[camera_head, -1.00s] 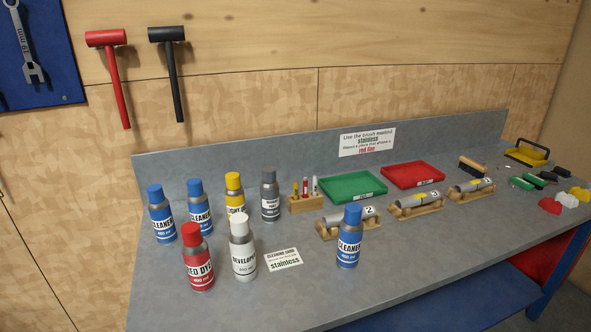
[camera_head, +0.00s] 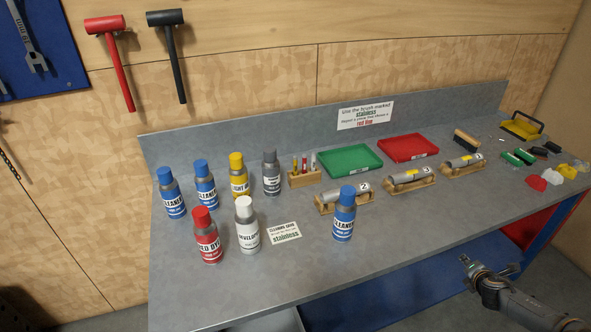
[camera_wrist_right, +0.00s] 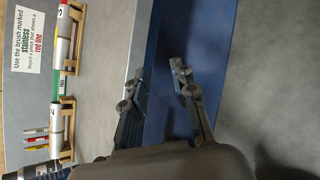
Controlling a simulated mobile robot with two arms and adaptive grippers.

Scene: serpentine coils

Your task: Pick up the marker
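Several markers stand upright in a small wooden block; one red marker (camera_head: 304,162) shows in the head view, and the block (camera_head: 304,179) sits at the back of the bench, left of the green tray. The markers (camera_wrist_right: 36,139) also show small at the left of the right wrist view. My right gripper (camera_head: 490,267) is at the lower right of the head view, off the bench's front edge and far from the markers. Its two fingers (camera_wrist_right: 157,75) are apart with nothing between them. My left gripper is not in view.
Several spray cans, such as a white-capped one (camera_head: 246,227), stand on the left of the bench. A lone blue can (camera_head: 343,215) stands near the front. Metal cylinders on wooden cradles (camera_head: 408,184), a green tray (camera_head: 350,172) and a red tray (camera_head: 408,158) lie beyond.

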